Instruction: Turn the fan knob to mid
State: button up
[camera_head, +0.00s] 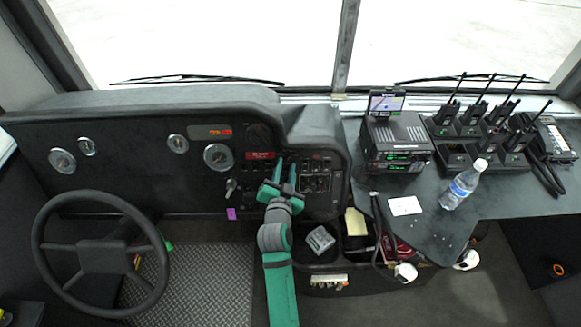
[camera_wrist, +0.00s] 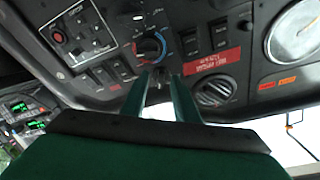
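My gripper (camera_head: 286,168) reaches up to the dark dashboard panel right of the large gauge; its two green fingers are apart. In the wrist view my gripper (camera_wrist: 159,78) has its fingertips close to the panel, with a gap between them. A round dark knob with a red and blue ring (camera_wrist: 151,46) sits just beyond the fingertips. A small dark, partly hidden shape shows between the fingertips; I cannot tell whether it is another knob, or whether the fingers touch it. No knob is readable as the fan knob, and its setting cannot be told.
A steering wheel (camera_head: 101,196) stands at left. Radios (camera_head: 396,141), walkie-talkies and a water bottle (camera_head: 463,185) occupy the right counter. Open trays lie below the panel.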

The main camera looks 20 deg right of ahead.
jog(key=v, duration=1)
jog(key=shift+s, duration=0.15)
jog(key=shift+d, duration=0.15)
jog(key=s+a+f+n+y, duration=0.25)
jog(key=s+a, duration=0.25)
jog(key=s, duration=0.3)
jog(key=s+a+f+n+y, duration=0.2)
jog(key=s+a+f+n, duration=0.15)
jog(key=s, duration=0.45)
jog(key=s+a+r+n+y, duration=0.1)
jog(key=s+a+n, duration=0.1)
jog(key=s, duration=0.7)
jog(key=s+a+r+n+y, duration=0.1)
jog(key=s+a+r+n, duration=0.1)
jog(key=s, duration=0.7)
jog(key=shift+s+r, duration=0.2)
jog(key=shift+s, duration=0.05)
